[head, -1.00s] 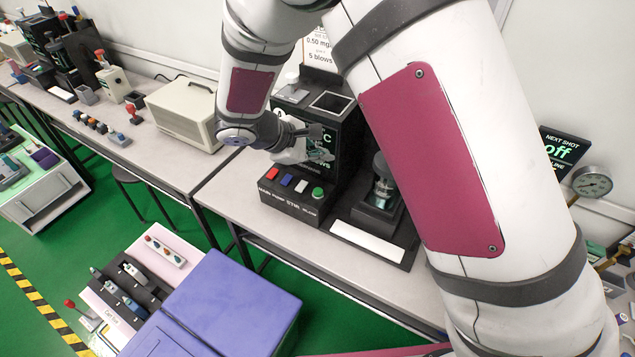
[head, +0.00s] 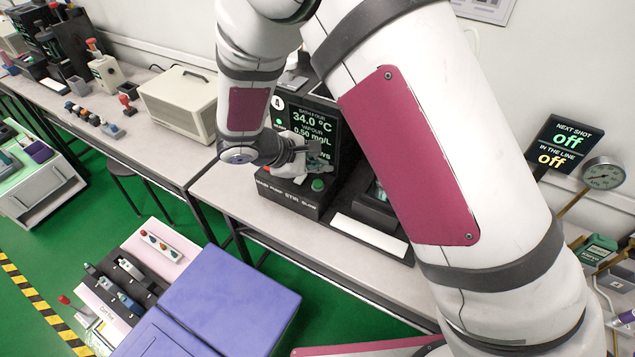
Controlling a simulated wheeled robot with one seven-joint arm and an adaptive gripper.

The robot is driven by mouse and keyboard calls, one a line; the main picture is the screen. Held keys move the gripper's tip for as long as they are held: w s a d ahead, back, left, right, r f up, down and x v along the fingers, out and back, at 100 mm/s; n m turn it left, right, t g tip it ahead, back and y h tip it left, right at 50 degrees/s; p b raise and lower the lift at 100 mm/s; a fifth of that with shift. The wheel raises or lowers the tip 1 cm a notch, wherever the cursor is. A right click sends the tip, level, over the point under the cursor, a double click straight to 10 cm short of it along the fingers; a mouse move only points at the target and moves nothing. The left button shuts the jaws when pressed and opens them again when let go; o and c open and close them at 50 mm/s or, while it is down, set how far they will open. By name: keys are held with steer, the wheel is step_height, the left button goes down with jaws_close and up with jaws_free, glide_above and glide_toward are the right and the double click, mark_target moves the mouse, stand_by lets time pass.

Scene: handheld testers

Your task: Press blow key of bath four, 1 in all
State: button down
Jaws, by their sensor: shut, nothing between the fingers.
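Bath four is a dark unit with a lit display (head: 318,118) that reads 34.0 °C and vapour 0.50 mg/L. Its low key box (head: 290,196) in front is lettered main, pump, stir, blow. The green blow key (head: 318,184) shows at the right end of the row. My gripper (head: 321,160) is shut and empty, just above and behind the green key in the picture. A gap between them seems to show, but I cannot tell contact for sure. My gripper and wrist hide most of the other keys and the display's lower lines.
A dark stand with a white plate (head: 369,236) is right of the key box. A beige case (head: 180,103) stands on the bench to the left. A blue-violet box (head: 230,300) is in front, below bench height. My arm covers the right middle.

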mark_target(319, 185)
steer(key=shift+f+b, duration=0.55)
steer(key=shift+f, duration=0.65)
steer(key=shift+f, duration=0.15)
stand_by(0.5)
steer(key=shift+f+b, duration=0.25)
steer(key=shift+b, duration=0.05)
steer(key=shift+f+b, duration=0.35)
steer(key=shift+f, duration=0.15)
stand_by(0.7)
steer(key=shift+r, duration=0.1)
steer(key=shift+r+p, duration=0.45)
steer(key=shift+r, duration=0.35)
steer(key=shift+r, duration=0.1)
steer(key=shift+r+p, duration=1.25)
steer(key=shift+r, duration=1.2)
